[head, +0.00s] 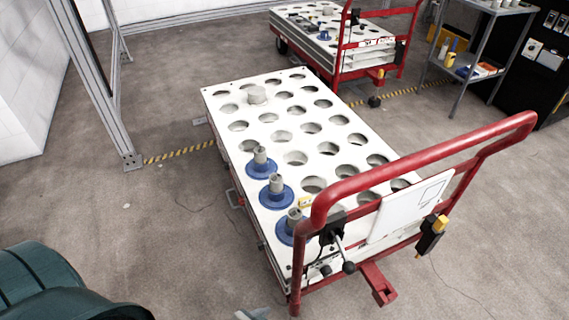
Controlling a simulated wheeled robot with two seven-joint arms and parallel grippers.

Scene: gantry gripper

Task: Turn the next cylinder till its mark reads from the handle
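Several holes in rows cover the white top (225,100) of the near cart. Three grey cylinders with wide blue flanges stand upright along its left side: a far one (260,156), a middle one (276,184) and a near one (295,216). The red handle (430,155) rises at the near right end. Marks on the cylinders are too small to make out. Neither gripper can be made out; a small grey piece at the bottom edge is too cut off to identify.
A second red cart (350,62) with a holed white top stands behind. A metal shelf trolley (485,50) is at the back right. An aluminium frame post (100,90) stands at the left. Floor left of the near cart is clear.

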